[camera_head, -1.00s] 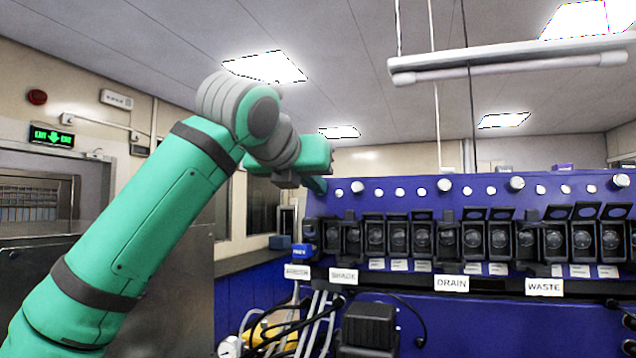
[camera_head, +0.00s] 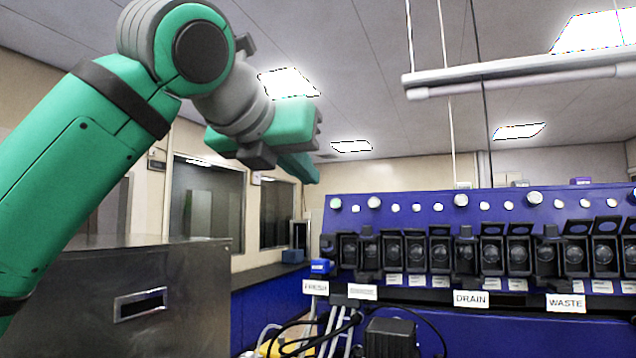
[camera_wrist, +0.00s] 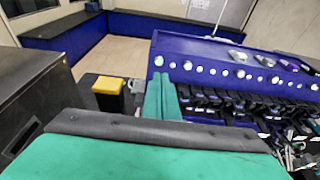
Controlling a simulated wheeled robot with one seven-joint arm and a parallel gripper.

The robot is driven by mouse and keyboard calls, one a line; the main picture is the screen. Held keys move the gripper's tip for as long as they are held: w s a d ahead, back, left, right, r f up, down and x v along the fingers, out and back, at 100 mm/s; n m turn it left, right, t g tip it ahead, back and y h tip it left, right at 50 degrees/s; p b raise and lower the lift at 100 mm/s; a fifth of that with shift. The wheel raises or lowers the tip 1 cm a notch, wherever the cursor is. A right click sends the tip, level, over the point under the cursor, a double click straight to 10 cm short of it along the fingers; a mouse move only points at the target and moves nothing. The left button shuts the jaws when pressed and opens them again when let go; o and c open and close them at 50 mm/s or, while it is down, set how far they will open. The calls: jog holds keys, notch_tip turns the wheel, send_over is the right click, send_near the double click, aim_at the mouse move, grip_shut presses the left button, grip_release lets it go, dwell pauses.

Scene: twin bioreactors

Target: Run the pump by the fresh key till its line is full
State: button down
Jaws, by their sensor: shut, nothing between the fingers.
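The blue pump bank (camera_head: 420,205) stands at the right in the head view, with a row of round pale keys along its sloped top. The leftmost key (camera_head: 336,203) looks faintly green and lies nearest the white FRESH label (camera_head: 315,287). A dark pump head (camera_head: 347,250) sits below that key. Pale tubes (camera_head: 337,322) hang under the labels; whether any is full cannot be told. My gripper (camera_head: 314,178) is shut and empty, above and left of the panel's left end. In the wrist view its green fingers (camera_wrist: 161,80) overlap the panel's left end; contact cannot be told.
DRAIN (camera_head: 471,299) and WASTE (camera_head: 566,303) labels hang further right. A steel cabinet (camera_head: 200,290) stands at the left. A hanging lamp bar (camera_head: 520,75) crosses above the bank. The wrist view shows a yellow-topped black bin (camera_wrist: 107,86) and open floor beyond.

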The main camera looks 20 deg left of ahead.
jog(key=shift+s+a+r, duration=0.1)
jog(key=shift+s, duration=0.4)
jog(key=shift+w, duration=0.1)
send_near(336, 202)
jog(key=shift+x, duration=2.2)
jog(key=shift+x, duration=1.4)
jog(key=shift+v, duration=1.45)
